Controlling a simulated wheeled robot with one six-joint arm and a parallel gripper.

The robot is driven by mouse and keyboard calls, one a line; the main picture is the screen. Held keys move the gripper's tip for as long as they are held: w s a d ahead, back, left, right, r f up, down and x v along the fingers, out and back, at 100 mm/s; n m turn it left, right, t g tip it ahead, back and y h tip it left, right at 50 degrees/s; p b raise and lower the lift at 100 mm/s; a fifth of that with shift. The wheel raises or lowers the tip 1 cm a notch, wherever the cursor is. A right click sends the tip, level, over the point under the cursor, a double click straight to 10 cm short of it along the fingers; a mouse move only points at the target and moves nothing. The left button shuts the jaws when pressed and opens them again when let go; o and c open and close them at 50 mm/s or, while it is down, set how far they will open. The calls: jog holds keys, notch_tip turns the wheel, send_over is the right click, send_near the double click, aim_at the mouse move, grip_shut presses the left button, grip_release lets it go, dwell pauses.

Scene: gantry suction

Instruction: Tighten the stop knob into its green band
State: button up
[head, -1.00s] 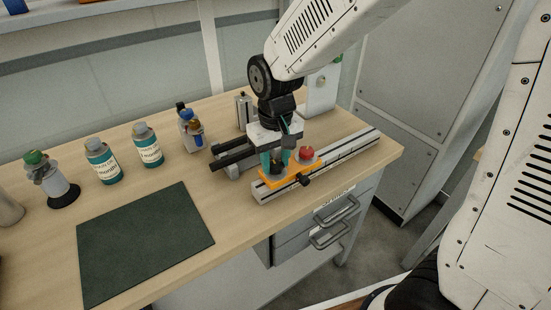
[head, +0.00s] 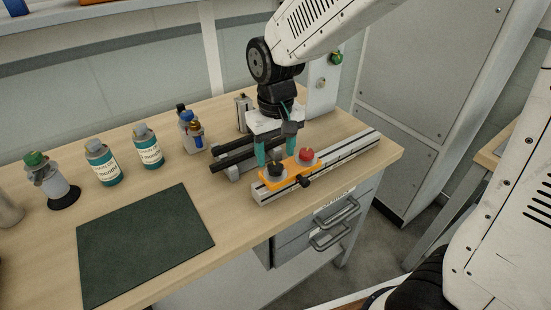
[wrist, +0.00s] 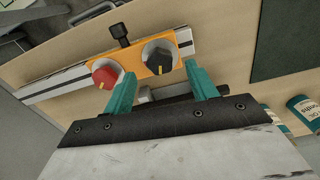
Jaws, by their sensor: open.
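An orange stop block (head: 291,173) sits on the pale rail and carries a black knob (head: 275,168) and a red knob (head: 306,155). In the wrist view the black knob (wrist: 158,57) shows a yellow pointer mark, and the red knob (wrist: 104,74) shows a pale mark. A small black clamp piece (wrist: 120,33) sticks out at the block's edge. I cannot make out a green band. My gripper (head: 276,161) is open and empty, its teal fingers above and behind the black knob. In the wrist view its fingertips (wrist: 160,72) are apart, short of the black knob.
The rail (head: 350,148) runs along the bench's right front edge, above labelled drawers (head: 335,215). Labelled bottles (head: 148,146) stand at the left. A dark green mat (head: 145,243) lies at front left. An upright panel with a green button (head: 337,58) stands behind.

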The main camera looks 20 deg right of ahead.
aim_at(276, 165)
jog(key=shift+r, duration=2.3)
